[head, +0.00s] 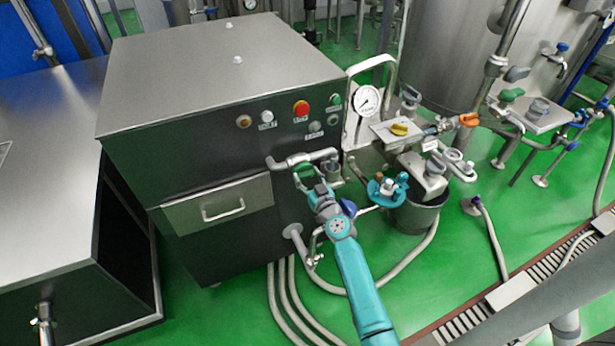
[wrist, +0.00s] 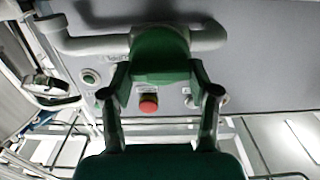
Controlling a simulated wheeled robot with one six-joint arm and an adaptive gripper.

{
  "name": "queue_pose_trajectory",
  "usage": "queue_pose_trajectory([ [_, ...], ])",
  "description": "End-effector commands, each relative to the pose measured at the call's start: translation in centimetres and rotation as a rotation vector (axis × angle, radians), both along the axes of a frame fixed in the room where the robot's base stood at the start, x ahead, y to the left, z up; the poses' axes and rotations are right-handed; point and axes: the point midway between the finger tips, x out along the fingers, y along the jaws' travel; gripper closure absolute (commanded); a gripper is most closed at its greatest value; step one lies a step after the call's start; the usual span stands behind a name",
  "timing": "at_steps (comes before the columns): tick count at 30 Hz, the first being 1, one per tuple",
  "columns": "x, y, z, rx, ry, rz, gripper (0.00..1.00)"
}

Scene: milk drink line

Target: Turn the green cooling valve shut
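The green cooling valve (wrist: 160,52) sits on a grey horizontal pipe on the front of the steel machine. In the wrist view its green handle fills the space between my two fingers. My gripper (wrist: 160,72) has one finger on each side of the handle, and the fingertips appear to touch its sides with no clear gap. In the head view the valve (head: 303,171) is partly hidden behind my gripper (head: 308,186), which reaches it from the front below the pipe. The exact turn of the handle is hard to read.
A red button (head: 301,108) and several small buttons are on the machine's panel. A pressure gauge (head: 367,100) and a yellow knob (head: 399,129) stand right of the valve. A dark bucket (head: 417,213) is lower right. Hoses (head: 287,300) run over the green floor.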

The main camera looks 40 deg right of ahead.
Motion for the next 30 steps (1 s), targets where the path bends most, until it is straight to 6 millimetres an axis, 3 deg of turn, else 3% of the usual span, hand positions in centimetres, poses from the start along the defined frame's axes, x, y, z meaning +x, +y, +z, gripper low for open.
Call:
queue_pose_trajectory([
  [14,-0.01,-0.07,0.03,0.120,-0.036,0.000,0.75],
  [30,-0.08,-0.32,-0.04,0.588,-0.170,0.000,0.75],
])
